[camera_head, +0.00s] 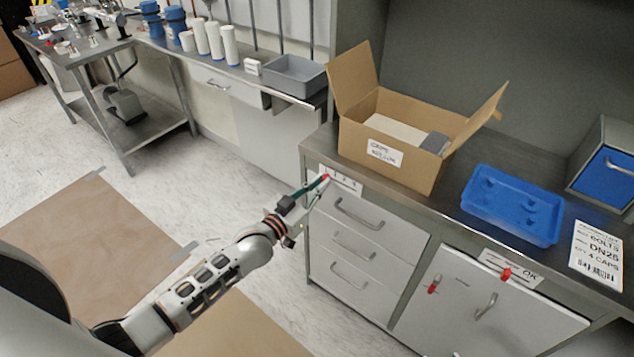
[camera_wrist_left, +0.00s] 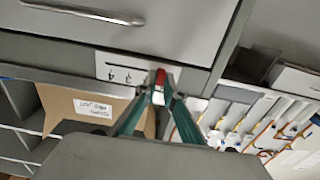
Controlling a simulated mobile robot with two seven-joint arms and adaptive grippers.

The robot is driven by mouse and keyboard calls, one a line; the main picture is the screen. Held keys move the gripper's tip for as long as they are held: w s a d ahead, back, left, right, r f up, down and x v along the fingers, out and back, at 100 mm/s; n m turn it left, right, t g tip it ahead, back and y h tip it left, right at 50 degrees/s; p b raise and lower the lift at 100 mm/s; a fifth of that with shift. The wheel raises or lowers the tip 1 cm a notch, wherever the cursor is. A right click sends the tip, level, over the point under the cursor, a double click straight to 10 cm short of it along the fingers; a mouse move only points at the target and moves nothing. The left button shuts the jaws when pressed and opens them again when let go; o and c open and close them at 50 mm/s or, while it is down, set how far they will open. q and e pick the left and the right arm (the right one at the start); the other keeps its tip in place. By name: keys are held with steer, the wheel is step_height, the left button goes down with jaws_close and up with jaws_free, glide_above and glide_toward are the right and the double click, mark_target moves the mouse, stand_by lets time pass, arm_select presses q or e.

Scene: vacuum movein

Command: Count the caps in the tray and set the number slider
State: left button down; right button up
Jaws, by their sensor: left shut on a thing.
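The blue tray (camera_head: 512,205) lies on the counter at the right; a few low round shapes of the same blue show in it, too indistinct to tell as caps. The number slider is a white plate (camera_head: 347,183) on the counter's front edge. Its red knob (camera_head: 325,177) is toward the plate's left end; the exact number is unclear. My left gripper (camera_head: 322,181) is shut on the knob, which also shows between the fingertips in the wrist view (camera_wrist_left: 160,78). There the plate (camera_wrist_left: 122,72) appears upside down. My right gripper is out of view.
An open cardboard box (camera_head: 400,150) labelled caps stands left of the tray. A printed card (camera_head: 597,255) lies right of it. A second plate marked OK (camera_head: 522,268) with a red knob (camera_head: 506,273) is on the front edge. Drawers (camera_head: 365,225) are below my left gripper.

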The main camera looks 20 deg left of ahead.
arm_select(q)
steer(key=s+d, duration=0.1)
steer(key=d, duration=0.1)
steer(key=s+d+p, duration=0.1)
steer(key=d, duration=0.2)
steer(key=s+d+p, duration=0.1)
steer(key=d, duration=0.2)
steer(key=shift+d, duration=0.1)
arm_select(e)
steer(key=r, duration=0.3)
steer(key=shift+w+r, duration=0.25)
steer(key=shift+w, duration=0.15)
arm_select(q)
steer(key=c, duration=2.1)
jaws_free()
steer(key=shift+d, duration=0.1)
steer(key=shift+c, duration=0.2)
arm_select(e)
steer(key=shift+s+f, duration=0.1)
arm_select(q)
steer(key=shift+s, duration=0.15)
steer(key=v, duration=1.1)
steer(key=shift+s+a, duration=0.2)
steer(key=shift+s, duration=0.15)
